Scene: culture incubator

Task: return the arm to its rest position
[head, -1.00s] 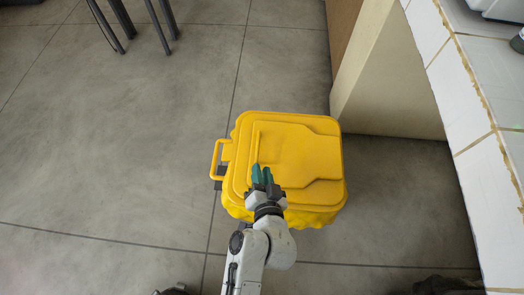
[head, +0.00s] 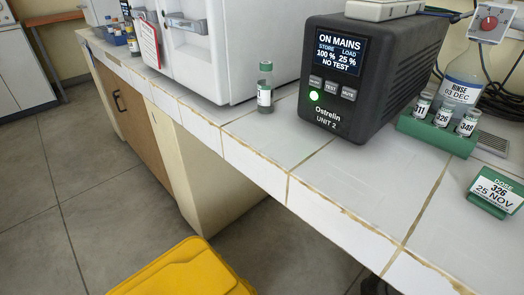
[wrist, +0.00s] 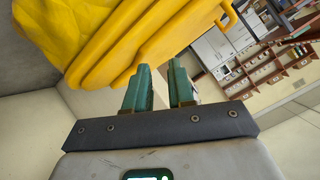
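My gripper (wrist: 160,72) shows in the wrist view, with its two green fingers apart. I see nothing held between them; a pale surface shows through the gap. The yellow lidded bin (wrist: 110,45) fills the upper left of the wrist view, just beyond the fingers. I cannot tell whether they touch it. In the head view only the top of the yellow bin (head: 185,272) shows at the bottom edge, and my arm and gripper are out of view.
The white tiled bench (head: 345,185) holds a black power unit (head: 375,70), a green-capped vial (head: 265,88), a green vial rack (head: 435,132), a rinse bottle (head: 462,82) and a dose card (head: 496,192). Grey floor (head: 110,215) is open at the left.

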